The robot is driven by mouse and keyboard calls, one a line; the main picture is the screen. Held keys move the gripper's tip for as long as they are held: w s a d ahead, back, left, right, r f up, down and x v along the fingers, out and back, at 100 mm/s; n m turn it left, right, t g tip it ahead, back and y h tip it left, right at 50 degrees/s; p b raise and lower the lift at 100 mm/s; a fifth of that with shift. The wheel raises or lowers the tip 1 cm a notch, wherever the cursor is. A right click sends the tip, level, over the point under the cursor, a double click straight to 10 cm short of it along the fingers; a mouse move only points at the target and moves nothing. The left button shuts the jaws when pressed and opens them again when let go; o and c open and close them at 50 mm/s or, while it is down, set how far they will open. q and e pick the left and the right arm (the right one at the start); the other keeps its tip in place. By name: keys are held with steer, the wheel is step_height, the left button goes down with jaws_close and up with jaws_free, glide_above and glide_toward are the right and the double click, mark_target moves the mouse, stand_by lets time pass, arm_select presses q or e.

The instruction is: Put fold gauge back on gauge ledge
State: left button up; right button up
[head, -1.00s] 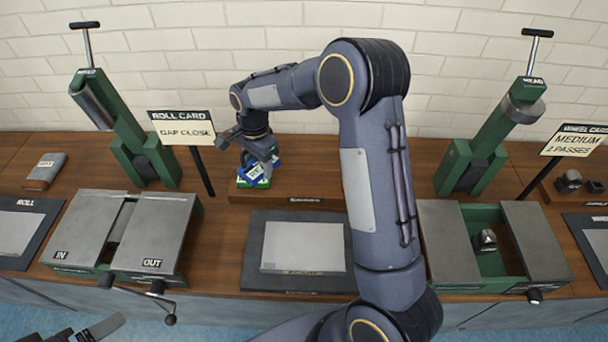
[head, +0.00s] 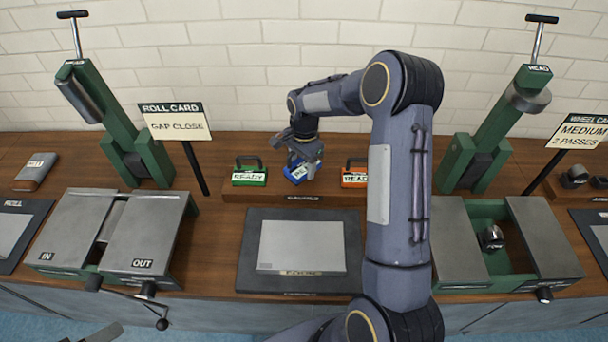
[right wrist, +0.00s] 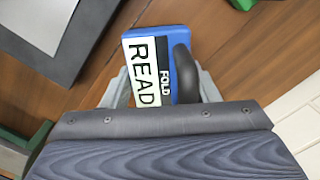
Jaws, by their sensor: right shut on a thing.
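The fold gauge (head: 296,173) is a blue block with a dark handle and a white READY label; its FOLD lettering shows in the right wrist view (right wrist: 160,72). My right gripper (head: 304,163) is shut on it, with the fingers on either side of it in the right wrist view. The gauge is at the gauge ledge (head: 245,194), between a green and an orange gauge, and looks slightly turned. I cannot tell whether it touches the ledge. A grey tip (head: 104,333) at the bottom left edge seems to be my left gripper, mostly cut off.
The green gauge (head: 249,177) and orange gauge (head: 354,177) stand on the ledge. A dark FOLD mat (head: 250,270) with a grey plate lies in front. The ROLL CARD sign (head: 175,121) stands to the left. My right arm hides the area right of the orange gauge.

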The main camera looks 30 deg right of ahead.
mark_target(304, 173)
steer(key=shift+d+f+b, duration=0.15)
steer(key=shift+f+b, duration=0.3)
steer(key=shift+f, duration=0.5)
steer(key=shift+d+f+b, duration=0.15)
steer(key=shift+f+b, duration=0.3)
steer(key=shift+f, duration=0.45)
steer(key=shift+f, duration=0.15)
steer(key=o, duration=1.2)
steer(key=shift+o, duration=0.2)
